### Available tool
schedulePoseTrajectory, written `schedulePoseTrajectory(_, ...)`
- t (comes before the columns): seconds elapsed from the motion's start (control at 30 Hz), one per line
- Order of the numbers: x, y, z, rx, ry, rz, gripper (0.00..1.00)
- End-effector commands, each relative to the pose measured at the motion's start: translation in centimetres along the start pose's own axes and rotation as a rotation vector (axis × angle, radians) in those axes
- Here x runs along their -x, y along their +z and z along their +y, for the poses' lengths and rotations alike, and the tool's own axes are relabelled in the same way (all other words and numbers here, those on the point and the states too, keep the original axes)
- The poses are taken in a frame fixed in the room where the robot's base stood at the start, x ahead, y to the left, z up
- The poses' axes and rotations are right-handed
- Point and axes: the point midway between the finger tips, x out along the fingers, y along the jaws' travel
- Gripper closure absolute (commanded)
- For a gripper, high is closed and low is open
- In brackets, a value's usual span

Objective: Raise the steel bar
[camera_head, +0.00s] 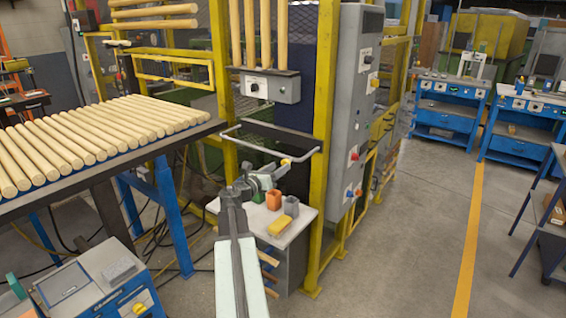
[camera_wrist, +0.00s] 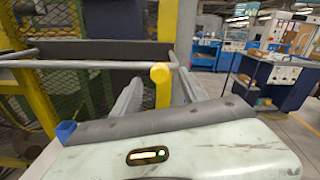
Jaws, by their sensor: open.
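The steel bar (camera_head: 258,148) is a thin grey bent rail across the front of an opening in the yellow-framed cage. Its ends turn back toward the frame. A yellow knob (camera_head: 285,161) sits on it right of the middle. In the wrist view, the bar (camera_wrist: 85,63) runs across the upper part, with the yellow knob (camera_wrist: 159,73) near the centre. My gripper (camera_head: 279,170) is just below and in front of the knob. In the wrist view, my open gripper (camera_wrist: 161,84) has one finger on each side of the knob. I cannot tell whether either touches it.
Below the bar is a small white-topped stand (camera_head: 296,229) holding orange, grey and yellow items. A table of wooden rods (camera_head: 95,145) stands left, and a grey control cabinet (camera_head: 350,110) right. Open floor lies right, along a yellow line (camera_head: 470,245).

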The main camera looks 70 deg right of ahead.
Motion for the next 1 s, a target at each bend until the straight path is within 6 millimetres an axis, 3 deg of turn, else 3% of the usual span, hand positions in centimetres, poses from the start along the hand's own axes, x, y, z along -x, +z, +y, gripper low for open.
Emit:
schedulePoseTrajectory(0.23,-4.7,0.1,0.2,-0.002,0.000,0.001,0.48)
schedulePoseTrajectory(0.53,-5.3,0.1,0.2,-0.003,0.004,0.000,0.48)
schedulePoseTrajectory(0.57,-5.3,0.1,0.2,-0.003,0.004,0.000,0.54)
schedulePoseTrajectory(0.73,-5.2,0.1,0.3,-0.003,0.004,0.000,1.00)
schedulePoseTrajectory(1.0,-5.2,0.1,0.3,-0.003,0.004,0.000,1.00)
